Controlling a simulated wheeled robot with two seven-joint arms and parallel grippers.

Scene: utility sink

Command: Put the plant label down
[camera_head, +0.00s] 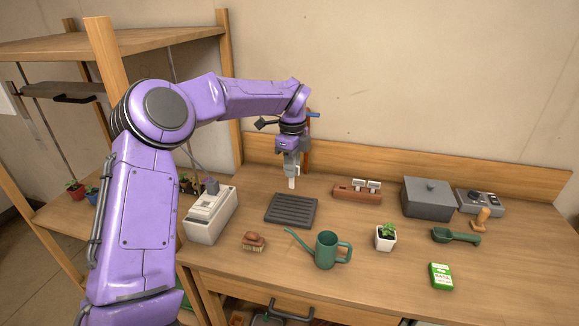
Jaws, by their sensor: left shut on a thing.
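My left gripper (291,171) reaches in from the left and points down above the back part of the wooden bench. It is shut on a small white plant label (291,184), which hangs below the fingertips. The label is just behind the dark ribbed tray (291,210); whether it touches the bench is hard to tell. To the right is a wooden holder (350,193) with white labels standing in it. My right gripper is not in view.
A white box-shaped device (208,218), a brush (253,242) and a green watering can (327,250) stand around the tray. A potted plant (386,237), green scoop (457,237), grey box (428,198) and green seed packet (441,276) are on the right.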

